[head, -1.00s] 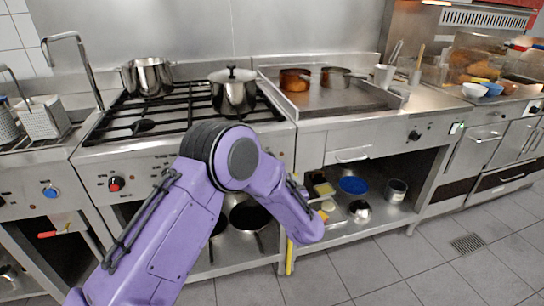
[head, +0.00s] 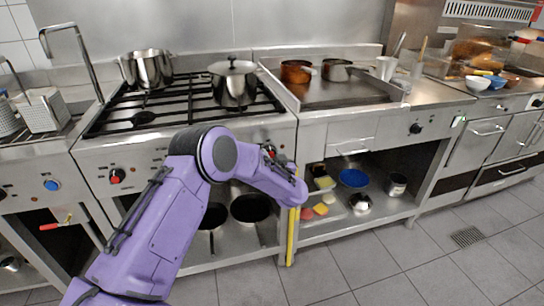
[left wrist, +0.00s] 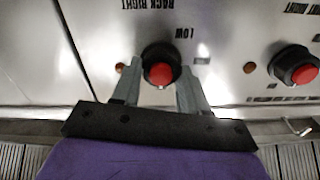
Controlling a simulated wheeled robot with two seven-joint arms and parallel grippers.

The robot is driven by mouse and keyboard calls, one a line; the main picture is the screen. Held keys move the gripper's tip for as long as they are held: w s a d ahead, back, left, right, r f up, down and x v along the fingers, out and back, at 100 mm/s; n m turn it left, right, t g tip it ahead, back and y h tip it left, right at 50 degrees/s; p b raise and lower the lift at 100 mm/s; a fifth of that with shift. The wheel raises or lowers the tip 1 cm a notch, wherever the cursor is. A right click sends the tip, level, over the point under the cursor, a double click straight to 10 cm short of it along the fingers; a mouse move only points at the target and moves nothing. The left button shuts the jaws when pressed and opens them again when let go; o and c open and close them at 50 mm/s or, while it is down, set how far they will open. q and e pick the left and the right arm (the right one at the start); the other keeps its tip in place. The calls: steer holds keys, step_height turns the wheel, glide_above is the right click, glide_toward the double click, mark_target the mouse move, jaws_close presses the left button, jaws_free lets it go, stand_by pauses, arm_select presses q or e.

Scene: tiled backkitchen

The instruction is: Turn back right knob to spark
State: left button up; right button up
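The back right knob (left wrist: 158,75), red-faced with a dark collar, sits on the steel stove front in the left wrist view. Upside-down lettering "BACK RIGHT" and "LOW" shows above it. My left gripper (left wrist: 160,82) is open, with one grey finger on each side of the knob. The fingers are close to its sides; I cannot tell if they touch. In the head view my purple left arm hides the gripper and part of the stove front. A red knob (head: 269,149) shows just above my forearm; I cannot tell which one. My right gripper is not in view.
Another red knob (left wrist: 297,68) sits to the right in the left wrist view. The gas stove (head: 145,116) carries a steel pot (head: 146,68) and a lidded pot (head: 234,84). A griddle (head: 335,91) with two pans stands to the right. Floor (head: 415,265) is clear at front right.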

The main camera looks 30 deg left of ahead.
arm_select(q)
steer(key=shift+n, duration=0.4)
steer(key=n+b, duration=0.1)
steer(key=n, duration=0.2)
steer(key=shift+f+n, duration=0.1)
steer(key=shift+n, duration=0.2)
steer(key=shift+s+n+b, duration=0.1)
steer(key=shift+n+b, duration=0.25)
steer(key=shift+n, duration=1.35)
steer(key=o, duration=1)
steer(key=shift+o, duration=0.2)
